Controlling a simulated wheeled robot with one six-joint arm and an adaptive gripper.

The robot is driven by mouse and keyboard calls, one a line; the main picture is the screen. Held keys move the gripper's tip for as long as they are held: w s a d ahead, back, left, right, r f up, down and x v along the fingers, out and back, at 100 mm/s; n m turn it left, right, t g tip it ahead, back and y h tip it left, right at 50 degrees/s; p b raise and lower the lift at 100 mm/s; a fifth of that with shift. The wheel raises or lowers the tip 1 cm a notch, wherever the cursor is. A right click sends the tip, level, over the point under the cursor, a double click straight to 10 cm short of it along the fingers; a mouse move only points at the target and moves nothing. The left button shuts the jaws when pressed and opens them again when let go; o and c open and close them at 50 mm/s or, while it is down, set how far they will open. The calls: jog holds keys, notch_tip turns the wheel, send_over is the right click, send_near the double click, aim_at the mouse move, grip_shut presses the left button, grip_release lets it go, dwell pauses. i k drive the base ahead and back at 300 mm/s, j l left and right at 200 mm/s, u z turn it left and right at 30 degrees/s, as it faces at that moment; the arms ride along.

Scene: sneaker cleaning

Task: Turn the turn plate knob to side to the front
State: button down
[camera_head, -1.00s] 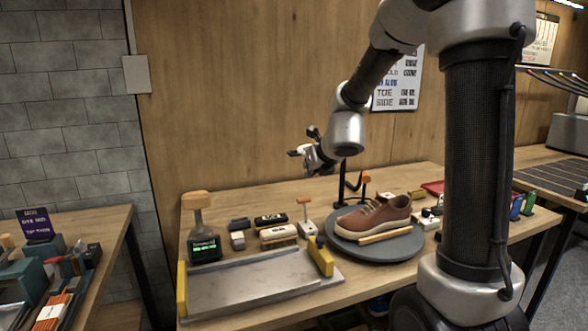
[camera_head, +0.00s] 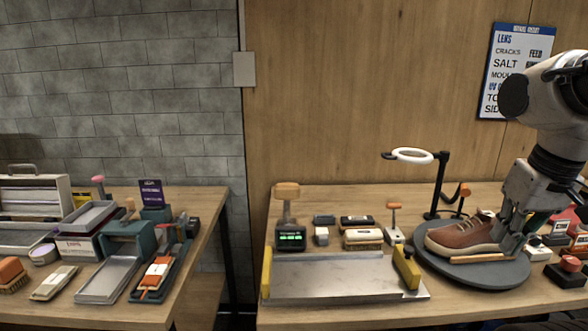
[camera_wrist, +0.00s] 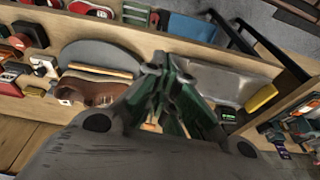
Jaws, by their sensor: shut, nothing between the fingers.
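The round grey turn plate (camera_head: 492,277) sits on the table at the right in the head view, and also shows in the wrist view (camera_wrist: 84,50). A brown sneaker (camera_head: 455,238) and a light wooden stick (camera_head: 470,257) lie on it. My gripper (camera_head: 511,246) points down by the sneaker's right end in the head view; I cannot tell whether it touches. Its fingers (camera_wrist: 162,68) are shut and empty in the wrist view. I cannot make out the plate's knob with certainty. An orange-topped post (camera_head: 463,190) stands behind the plate.
A metal tray (camera_head: 340,279) with yellow ends lies left of the plate. Brushes and small boxes (camera_head: 362,237) stand behind it. A white ring on a black stand (camera_head: 413,155) rises behind the plate. Another cluttered table (camera_head: 190,192) is at the left.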

aim_at(568, 263)
jog(key=z, duration=1.35)
